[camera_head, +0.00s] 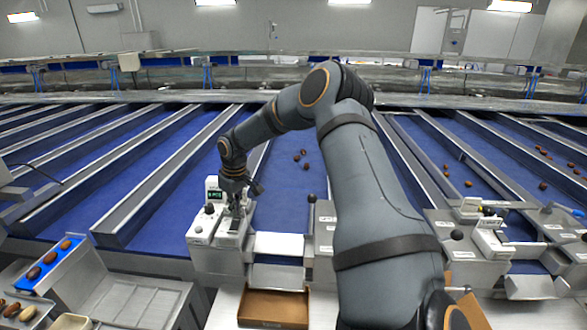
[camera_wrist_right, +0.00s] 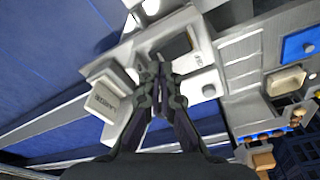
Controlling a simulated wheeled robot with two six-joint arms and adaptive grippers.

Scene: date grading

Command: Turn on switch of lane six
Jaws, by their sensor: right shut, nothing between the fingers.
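My right gripper (camera_head: 238,208) is shut and empty, pointing down at a white control box (camera_head: 204,222) at the near end of a blue lane. The box has a small dark display with green characters (camera_head: 214,195) and a dark round knob (camera_head: 209,208). In the right wrist view, the closed fingertips (camera_wrist_right: 160,62) are over or against the box's pale surface (camera_wrist_right: 203,84); I cannot tell if they touch it. The switch itself is hidden or too small to make out, and the lane number cannot be read. My left gripper is not in view.
Another control box (camera_head: 490,240) stands at the right. A brown open box (camera_head: 273,308) sits below the lane end. A blue tray (camera_head: 38,285) with dates is at the lower left. Metal dividers separate the lanes.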

